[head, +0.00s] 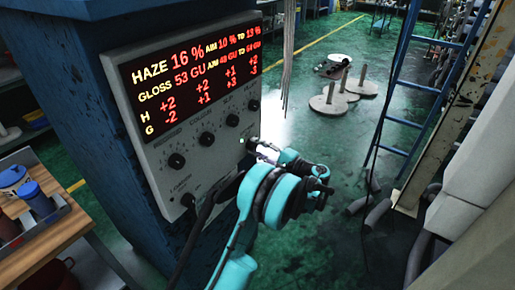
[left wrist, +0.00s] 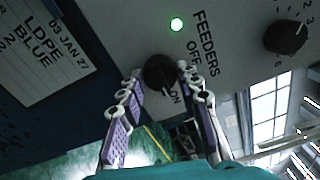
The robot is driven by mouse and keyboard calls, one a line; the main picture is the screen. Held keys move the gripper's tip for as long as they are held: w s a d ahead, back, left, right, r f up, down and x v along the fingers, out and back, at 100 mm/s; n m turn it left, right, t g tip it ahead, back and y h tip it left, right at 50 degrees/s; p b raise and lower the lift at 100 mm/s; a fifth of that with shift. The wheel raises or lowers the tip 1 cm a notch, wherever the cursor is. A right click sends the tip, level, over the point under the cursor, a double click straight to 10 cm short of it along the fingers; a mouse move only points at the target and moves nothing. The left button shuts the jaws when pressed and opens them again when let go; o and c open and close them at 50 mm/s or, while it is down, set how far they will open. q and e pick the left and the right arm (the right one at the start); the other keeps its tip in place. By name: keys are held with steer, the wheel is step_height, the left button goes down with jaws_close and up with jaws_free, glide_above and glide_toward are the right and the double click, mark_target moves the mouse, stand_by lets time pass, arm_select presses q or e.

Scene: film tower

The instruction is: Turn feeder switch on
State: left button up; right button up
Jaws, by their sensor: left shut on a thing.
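The feeder switch (left wrist: 158,76) is a black round knob on a grey panel in the left wrist view. It sits between the printed words OFF and ON, and its pale mark appears to point toward ON. A green lamp (left wrist: 176,24) beside it is lit. My left gripper (left wrist: 160,69) is shut on the knob, one purple-padded finger on each side. In the head view the teal left arm reaches the lower right of the control panel (head: 215,155), and the arm hides the switch there. My right gripper is not in view.
The panel has a lit red and yellow display (head: 195,70) and several other black knobs. A wooden bench (head: 50,240) with blue containers stands at the left. A blue ladder (head: 405,90) and pale round-based stands (head: 328,103) are at the right. Green floor lies between.

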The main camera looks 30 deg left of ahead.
arm_select(q)
steer(key=o, duration=1.1)
steer(key=shift+o, duration=0.2)
steer(key=d, duration=1.2)
steer(key=shift+s+f, duration=0.25)
steer(key=shift+s, duration=0.2)
